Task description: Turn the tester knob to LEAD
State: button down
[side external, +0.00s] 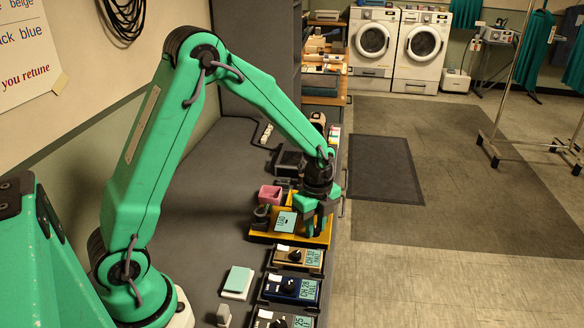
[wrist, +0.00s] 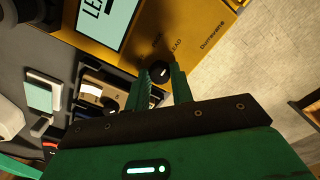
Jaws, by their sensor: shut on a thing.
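The yellow tester (side external: 262,238) lies on the grey bench, with a pale teal screen (side external: 285,221) that seems to read LEAD. In the side view my gripper (side external: 310,230) hides the knob.
Several similar devices with dials and screens stand in a row nearer the camera, such as one (side external: 290,289) with a dark blue body. A pale teal-topped block (side external: 237,282) lies left of the row. The bench's left middle is clear.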

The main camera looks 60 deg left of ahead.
aim_at(315, 229)
jog(key=shift+d+r, duration=0.1)
jog(key=c, duration=1.2)
grip_release()
jog(key=shift+r, duration=0.1)
jog(key=shift+r, duration=3.75)
